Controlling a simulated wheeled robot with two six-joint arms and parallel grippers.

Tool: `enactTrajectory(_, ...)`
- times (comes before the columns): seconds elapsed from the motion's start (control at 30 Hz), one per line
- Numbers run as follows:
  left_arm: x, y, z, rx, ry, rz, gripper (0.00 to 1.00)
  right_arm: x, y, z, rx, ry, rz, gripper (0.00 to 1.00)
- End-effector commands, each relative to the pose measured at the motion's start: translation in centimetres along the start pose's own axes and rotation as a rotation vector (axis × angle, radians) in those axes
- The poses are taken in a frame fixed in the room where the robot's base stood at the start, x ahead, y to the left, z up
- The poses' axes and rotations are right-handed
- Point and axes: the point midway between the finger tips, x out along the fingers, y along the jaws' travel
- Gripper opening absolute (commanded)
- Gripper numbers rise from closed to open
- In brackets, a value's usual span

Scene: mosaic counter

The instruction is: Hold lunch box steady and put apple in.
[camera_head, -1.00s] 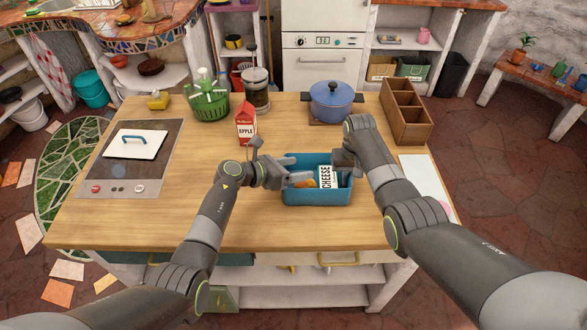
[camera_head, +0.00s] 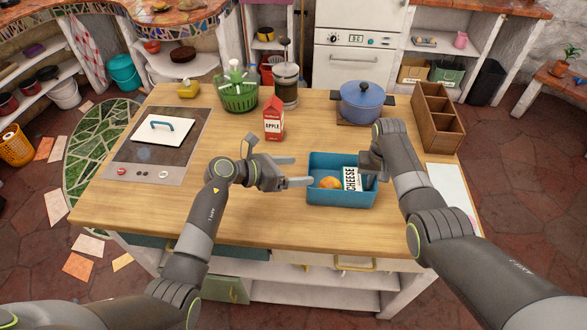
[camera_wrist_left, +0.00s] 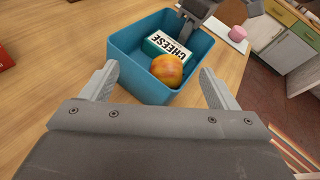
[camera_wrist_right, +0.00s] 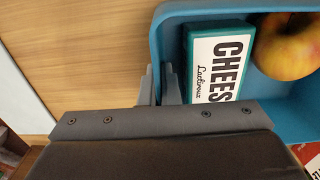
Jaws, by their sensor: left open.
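The blue lunch box (camera_head: 342,196) sits open on the wooden counter. The red-yellow apple (camera_head: 331,183) lies inside it, beside a white and green cheese box (camera_head: 351,179). The apple also shows in the left wrist view (camera_wrist_left: 167,69) and the right wrist view (camera_wrist_right: 288,46). My left gripper (camera_head: 303,171) is open and empty at the lunch box's left side, its fingers apart from the apple. My right gripper (camera_head: 370,170) is at the right wall of the lunch box. In the right wrist view its fingers (camera_wrist_right: 159,86) are closed on that wall, one on each side.
A blue pot (camera_head: 361,102) and wooden organizer (camera_head: 437,120) are back right. A hob (camera_head: 156,170) with a white board is left. The front counter is clear.

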Motion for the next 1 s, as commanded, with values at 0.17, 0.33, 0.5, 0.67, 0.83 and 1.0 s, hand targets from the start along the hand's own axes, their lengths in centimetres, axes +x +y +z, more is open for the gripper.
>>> enactTrajectory(0.17,-0.20,-0.08,0.12,0.002,-0.002,-0.002,0.82,0.13,-0.12,0.11,-0.002,-0.003,-0.001,0.00)
enactTrajectory(0.33,-0.17,-0.10,0.20,0.003,-0.003,-0.002,0.82,0.13,-0.21,0.13,-0.002,-0.003,-0.003,0.00)
enactTrajectory(0.5,-0.16,-0.11,0.24,0.004,-0.004,-0.003,0.82,0.12,-0.27,0.13,-0.003,-0.003,-0.004,0.12)
enactTrajectory(0.67,-0.15,-0.12,0.27,0.004,-0.004,-0.003,0.82,0.07,-0.25,0.09,-0.003,-0.002,-0.004,0.28)
enactTrajectory(0.83,-0.14,-0.13,0.29,0.004,-0.004,-0.003,0.82,0.03,-0.24,0.06,-0.002,-0.001,-0.004,0.28)
enactTrajectory(1.0,-0.14,-0.13,0.30,0.004,-0.004,-0.003,0.82,-0.44,-0.23,0.01,-0.002,0.000,-0.004,0.28)
